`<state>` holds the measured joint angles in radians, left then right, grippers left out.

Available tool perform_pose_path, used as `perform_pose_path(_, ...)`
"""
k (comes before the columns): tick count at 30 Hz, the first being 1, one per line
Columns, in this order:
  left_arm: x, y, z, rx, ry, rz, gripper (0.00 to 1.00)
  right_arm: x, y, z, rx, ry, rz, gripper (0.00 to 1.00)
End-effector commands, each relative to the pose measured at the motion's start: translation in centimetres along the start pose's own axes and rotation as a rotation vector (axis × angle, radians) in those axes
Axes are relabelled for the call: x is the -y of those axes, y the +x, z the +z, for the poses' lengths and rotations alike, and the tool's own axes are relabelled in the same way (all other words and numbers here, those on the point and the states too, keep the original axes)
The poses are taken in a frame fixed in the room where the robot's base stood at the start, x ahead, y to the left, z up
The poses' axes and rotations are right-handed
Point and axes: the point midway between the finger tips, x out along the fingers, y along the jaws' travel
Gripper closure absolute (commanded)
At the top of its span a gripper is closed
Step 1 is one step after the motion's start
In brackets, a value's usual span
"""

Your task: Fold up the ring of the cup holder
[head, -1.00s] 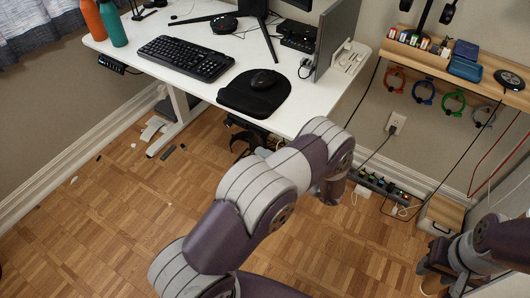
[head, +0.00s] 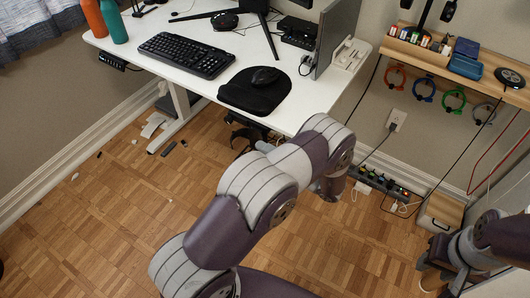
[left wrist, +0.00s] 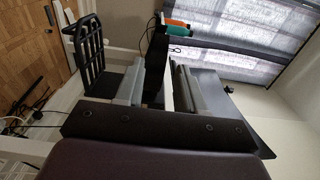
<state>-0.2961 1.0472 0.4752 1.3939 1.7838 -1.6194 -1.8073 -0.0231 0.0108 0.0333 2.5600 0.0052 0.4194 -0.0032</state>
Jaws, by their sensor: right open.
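The black cup holder (head: 243,136) hangs under the front edge of the desk, partly hidden by my left arm. In the left wrist view a black slatted part (left wrist: 87,48), likely its ring, shows left of my fingers. My left gripper (left wrist: 160,88) has its two grey pads apart, with a black bar and the desk's white edge showing between them. Contact is unclear. In the head view only a grey bit of it (head: 265,146) shows beside the holder.
The white desk (head: 150,88) carries a keyboard (head: 185,55), a mouse pad (head: 240,98), a monitor (head: 336,38) and two bottles (head: 112,22). A wall shelf (head: 450,65) with hooks and a power strip (head: 375,183) are at right.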

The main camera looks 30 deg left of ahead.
Motion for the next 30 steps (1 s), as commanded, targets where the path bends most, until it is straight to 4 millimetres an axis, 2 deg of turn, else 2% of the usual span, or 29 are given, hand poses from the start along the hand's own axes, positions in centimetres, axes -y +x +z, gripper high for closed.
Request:
perform_pose_path(4, 0.0, -1.9, -0.1, -0.004, -0.001, -0.001, 0.62, 0.0, 0.0, 0.0, 0.000, 0.000, 0.000, 0.57)
perform_pose_path(12, -0.1, -9.2, -0.1, -0.004, -0.002, 0.000, 0.62, 0.0, 0.3, 0.0, 0.000, 0.000, 0.000, 0.57)
perform_pose_path(15, -0.1, -11.1, 0.0, -0.004, -0.001, 0.000, 0.62, 0.0, 0.4, 0.1, 0.000, 0.000, 0.000, 0.57)
perform_pose_path(20, -0.1, -12.6, 0.0, -0.001, 0.001, 0.000, 0.62, 0.0, 0.4, 0.1, 0.000, 0.000, 0.000, 0.57)
perform_pose_path(30, 0.0, -12.6, 0.0, 0.000, 0.001, 0.000, 0.62, 0.0, 0.4, 0.1, 0.000, 0.000, 0.000, 0.57)
